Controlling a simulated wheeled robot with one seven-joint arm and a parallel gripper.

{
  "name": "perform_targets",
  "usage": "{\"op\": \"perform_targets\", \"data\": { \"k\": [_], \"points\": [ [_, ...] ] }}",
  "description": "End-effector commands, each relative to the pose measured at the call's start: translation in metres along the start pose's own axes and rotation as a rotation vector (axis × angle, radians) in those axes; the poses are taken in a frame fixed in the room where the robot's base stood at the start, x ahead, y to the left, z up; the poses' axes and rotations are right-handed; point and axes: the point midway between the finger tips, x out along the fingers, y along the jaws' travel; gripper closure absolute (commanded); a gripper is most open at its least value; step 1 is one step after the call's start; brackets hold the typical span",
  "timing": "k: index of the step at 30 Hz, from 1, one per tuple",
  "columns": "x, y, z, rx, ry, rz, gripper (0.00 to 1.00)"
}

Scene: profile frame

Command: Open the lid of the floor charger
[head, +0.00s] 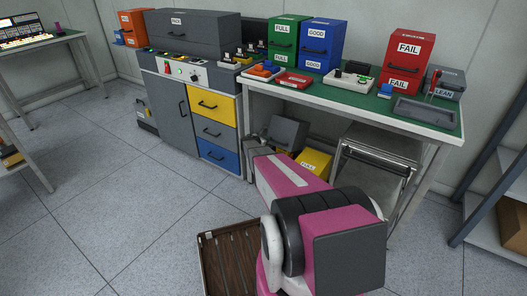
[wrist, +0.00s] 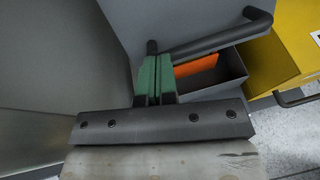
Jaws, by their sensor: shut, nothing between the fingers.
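The floor charger is most likely the grey box (head: 287,132) on the floor under the bench. Its grey lid (wrist: 190,18) fills the top of the wrist view and carries a dark bar handle (wrist: 215,35). The lid looks tilted up, with a dark open compartment (wrist: 222,75) holding something orange below it. My gripper (wrist: 157,60) has its green fingers shut together and empty. The fingertips are close to the left end of the handle; I cannot tell whether they touch it. In the head view my arm hides the gripper and part of the box.
A yellow box (head: 312,162) stands right of the grey box; its yellow side (wrist: 290,45) and handle show in the wrist view. The drawer cabinet (head: 205,118) is close on the left. A brown slatted tray (head: 222,262) lies in front.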

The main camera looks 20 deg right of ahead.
Motion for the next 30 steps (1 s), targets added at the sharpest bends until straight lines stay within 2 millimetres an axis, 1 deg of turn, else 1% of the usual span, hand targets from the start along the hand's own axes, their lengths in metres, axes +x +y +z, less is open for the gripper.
{"op": "perform_targets", "data": {
  "k": [1,4,9,16,23,26,30],
  "points": [
    [0.004,0.002,0.014,0.0,0.034,-0.005,1.0],
    [0.011,0.006,0.032,-0.009,0.103,-0.015,1.0],
    [0.021,0.011,0.053,-0.023,0.192,-0.027,1.0],
    [0.035,0.015,0.076,-0.038,0.289,-0.041,1.0],
    [0.051,0.021,0.098,-0.038,0.29,-0.041,1.0],
    [0.062,0.024,0.11,-0.038,0.29,-0.042,1.0],
    [0.082,0.03,0.131,-0.038,0.289,-0.042,1.0]
  ]
}}
